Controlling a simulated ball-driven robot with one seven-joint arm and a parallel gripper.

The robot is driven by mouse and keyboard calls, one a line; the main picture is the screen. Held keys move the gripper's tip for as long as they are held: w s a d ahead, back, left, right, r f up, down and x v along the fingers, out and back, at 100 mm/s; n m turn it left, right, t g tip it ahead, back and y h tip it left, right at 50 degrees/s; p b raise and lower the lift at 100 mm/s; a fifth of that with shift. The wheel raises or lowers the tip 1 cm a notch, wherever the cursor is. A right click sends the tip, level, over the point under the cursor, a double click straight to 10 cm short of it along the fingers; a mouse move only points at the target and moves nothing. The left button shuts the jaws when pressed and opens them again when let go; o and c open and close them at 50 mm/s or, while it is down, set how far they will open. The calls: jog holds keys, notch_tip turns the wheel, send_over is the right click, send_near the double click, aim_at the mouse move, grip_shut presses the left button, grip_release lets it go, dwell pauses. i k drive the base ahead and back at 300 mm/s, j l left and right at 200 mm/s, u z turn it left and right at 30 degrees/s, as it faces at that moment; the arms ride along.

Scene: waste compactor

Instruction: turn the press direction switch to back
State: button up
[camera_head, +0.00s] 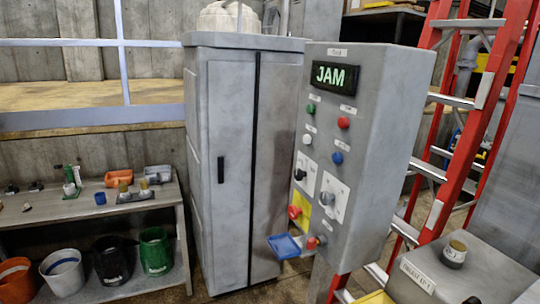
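A grey control panel (384,130) stands upright right of centre, with a lit green "JAM" display (334,76) near its top. Below are round buttons in green, red, white and blue. Under them, on the left, a black rotary switch (300,174) sits on a white plate. To its lower right, a grey knob (327,198) sits on another white plate. The labels are too small to read, so I cannot tell which of the two is the press direction switch, nor its set position. My gripper is not in view.
A red knob (294,212) and a blue tray-like piece (285,247) stick out low on the panel. A tall grey cabinet (232,160) stands left of it, a red ladder (475,110) right. A grey box (470,275) is at lower right, a shelf with buckets (62,272) at left.

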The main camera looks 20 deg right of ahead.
aim_at(299, 174)
jog(key=i+z, duration=0.1)
jog(key=i, duration=0.45)
jog(key=i+j+z, duration=0.1)
jog(key=i, duration=0.45)
jog(key=i+j, duration=0.15)
jog(key=i, duration=0.45)
jog(key=i+j+z, duration=0.15)
jog(key=i, duration=0.4)
